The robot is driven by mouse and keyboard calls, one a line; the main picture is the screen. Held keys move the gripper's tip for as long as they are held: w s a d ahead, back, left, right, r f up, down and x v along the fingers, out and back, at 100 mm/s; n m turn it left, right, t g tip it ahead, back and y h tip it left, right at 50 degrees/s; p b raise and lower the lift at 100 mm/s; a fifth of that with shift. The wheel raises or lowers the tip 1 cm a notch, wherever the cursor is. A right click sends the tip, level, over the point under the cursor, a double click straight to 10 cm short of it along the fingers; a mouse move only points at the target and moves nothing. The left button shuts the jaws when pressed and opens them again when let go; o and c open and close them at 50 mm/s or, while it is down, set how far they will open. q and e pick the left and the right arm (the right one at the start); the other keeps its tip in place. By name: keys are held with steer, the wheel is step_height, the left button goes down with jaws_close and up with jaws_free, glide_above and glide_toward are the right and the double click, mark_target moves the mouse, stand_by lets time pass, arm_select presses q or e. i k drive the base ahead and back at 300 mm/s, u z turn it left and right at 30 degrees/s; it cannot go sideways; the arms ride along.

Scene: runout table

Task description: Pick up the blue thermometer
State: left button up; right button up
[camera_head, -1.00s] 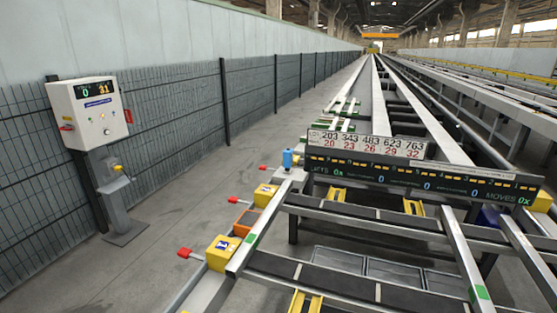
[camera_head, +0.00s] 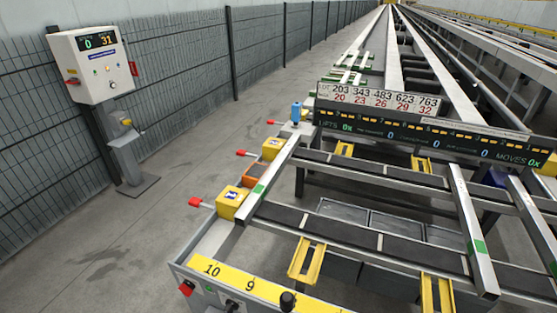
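A small blue upright object (camera_head: 296,111), the only thing here that fits the blue thermometer, stands on a pale ledge at the left end of the runout table, just left of the number board. It is too small to make out any scale or markings. Neither of my grippers shows in the head view, and nothing is seen touching the blue object.
A number board (camera_head: 377,100) and a black display (camera_head: 430,136) span the table. Yellow boxes (camera_head: 230,204) and red knobs line its left edge. A yellow numbered panel (camera_head: 230,279) is nearest. A control post (camera_head: 94,64) stands by the fence; the floor (camera_head: 150,225) between is clear.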

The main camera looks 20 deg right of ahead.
mark_target(296, 111)
steer(key=k, duration=0.5)
steer(key=u, duration=1.7)
steer(key=i, duration=2.25)
steer(key=z, duration=1.5)
steer(key=i, duration=1.25)
